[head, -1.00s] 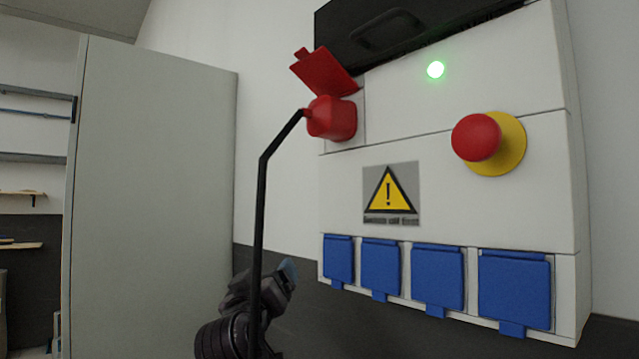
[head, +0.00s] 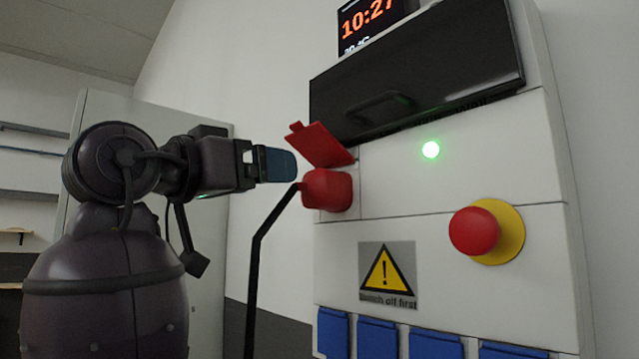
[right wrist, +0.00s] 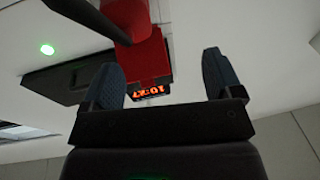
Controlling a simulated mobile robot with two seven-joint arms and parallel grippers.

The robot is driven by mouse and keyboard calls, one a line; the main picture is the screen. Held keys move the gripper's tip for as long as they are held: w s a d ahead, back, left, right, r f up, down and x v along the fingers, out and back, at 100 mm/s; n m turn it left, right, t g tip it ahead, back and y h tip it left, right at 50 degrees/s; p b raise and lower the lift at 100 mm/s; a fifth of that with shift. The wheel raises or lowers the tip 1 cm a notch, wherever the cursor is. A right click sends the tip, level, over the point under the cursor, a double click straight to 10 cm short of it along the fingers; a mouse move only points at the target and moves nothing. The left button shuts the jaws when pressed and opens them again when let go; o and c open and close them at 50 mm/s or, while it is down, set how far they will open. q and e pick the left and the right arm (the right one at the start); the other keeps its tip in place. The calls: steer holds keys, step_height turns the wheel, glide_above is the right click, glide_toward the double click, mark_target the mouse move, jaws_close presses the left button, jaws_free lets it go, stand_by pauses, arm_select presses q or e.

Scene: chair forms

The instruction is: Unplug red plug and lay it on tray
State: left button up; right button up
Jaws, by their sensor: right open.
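The red plug (head: 327,189) sits in a socket on the white wall panel, with a black cable running down from it. The red socket lid (head: 322,145) is raised above it. My right gripper (head: 280,165) is open and empty, just left of the lid and a little above the plug, apart from the plug. In the right wrist view the plug (right wrist: 126,16) is at the top. The lid (right wrist: 147,58) appears between the spread fingers (right wrist: 163,75); contact cannot be told. My left gripper and the tray do not show.
The panel has a green lamp (head: 431,149), a red stop button (head: 474,231) on yellow, a warning sign (head: 387,275) and several blue socket covers (head: 436,345). A dark flap with a handle (head: 420,75) is above. A grey cabinet (head: 210,260) stands left.

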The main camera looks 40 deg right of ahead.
mark_target(312, 191)
steer(key=s+m+g, duration=0.1)
steer(key=s+f+g+y, duration=0.1)
steer(key=shift+s+d+f+m+g, duration=0.15)
steer(key=shift+s+f+m+g, duration=0.05)
steer(key=shift+m+g, duration=0.2)
steer(key=shift+d, duration=0.2)
steer(key=shift+w+d, duration=0.2)
steer(key=shift+d, duration=1.9)
steer(key=shift+w+d, duration=0.2)
steer(key=shift+d, duration=1.85)
steer(key=shift+d, duration=0.1)
steer(key=c, duration=1.2)
steer(key=shift+a+f, duration=0.15)
steer(key=shift+a, duration=0.25)
